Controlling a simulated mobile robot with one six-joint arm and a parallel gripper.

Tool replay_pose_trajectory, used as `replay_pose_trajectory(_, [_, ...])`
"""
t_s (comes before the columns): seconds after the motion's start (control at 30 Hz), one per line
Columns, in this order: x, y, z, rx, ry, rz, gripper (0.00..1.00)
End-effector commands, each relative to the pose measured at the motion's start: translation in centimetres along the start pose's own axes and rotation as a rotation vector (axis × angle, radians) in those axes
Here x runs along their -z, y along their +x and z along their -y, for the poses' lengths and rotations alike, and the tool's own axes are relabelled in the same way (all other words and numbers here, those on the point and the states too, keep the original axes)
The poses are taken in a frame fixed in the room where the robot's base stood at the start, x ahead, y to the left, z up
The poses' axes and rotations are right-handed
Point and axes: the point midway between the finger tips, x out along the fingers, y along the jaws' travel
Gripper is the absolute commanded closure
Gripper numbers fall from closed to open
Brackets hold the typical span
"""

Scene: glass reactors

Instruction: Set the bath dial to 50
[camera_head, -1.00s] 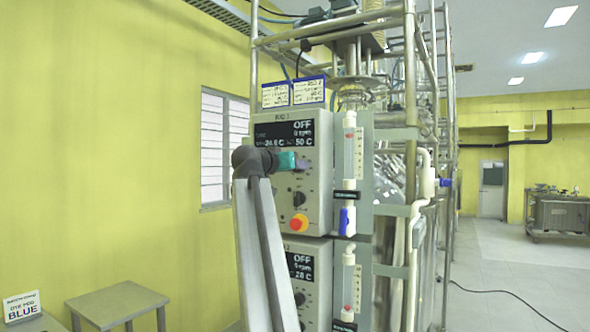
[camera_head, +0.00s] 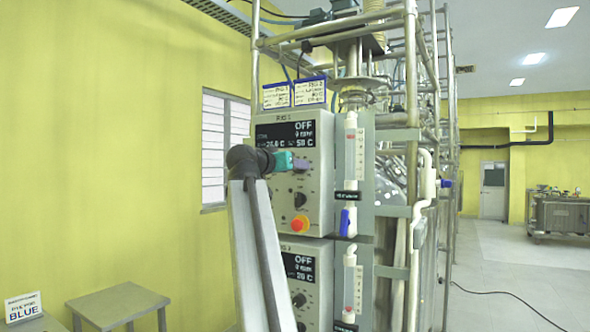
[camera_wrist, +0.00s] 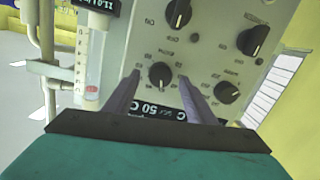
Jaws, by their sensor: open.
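The upper control panel (camera_head: 316,180) carries a dark display (camera_head: 291,134) that reads OFF and what looks like 50 C at lower right. My gripper (camera_head: 303,165) is at the panel just below this display and covers part of it. In the wrist view, which looks inverted, my gripper (camera_wrist: 158,76) is open. A small black dial (camera_wrist: 160,75) shows between the fingertips, with no finger visibly closed on it. The display's 50 C text (camera_wrist: 158,110) shows between the fingers. I cannot read the dial labels.
More knobs sit close by: one beside the dial (camera_wrist: 226,92) and larger ones (camera_wrist: 252,40) (camera_wrist: 178,13). A red-orange stop button (camera_head: 299,224) is lower on the panel. A second panel (camera_head: 305,275) sits below. A glass flow tube (camera_head: 350,155) stands right of the panel.

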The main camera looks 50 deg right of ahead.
Motion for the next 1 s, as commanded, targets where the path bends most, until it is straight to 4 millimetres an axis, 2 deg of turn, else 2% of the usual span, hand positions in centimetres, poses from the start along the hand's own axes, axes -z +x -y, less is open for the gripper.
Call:
replay_pose_trajectory(0.6, [-0.2, -9.7, 0.0, 0.002, 0.000, 0.000, 0.49])
replay_pose_trajectory(0.8, [-0.1, -11.3, 0.1, 0.001, 0.000, 0.001, 0.49])
replay_pose_trajectory(1.0, [-0.1, -11.6, 0.0, -0.001, 0.000, 0.001, 0.49])
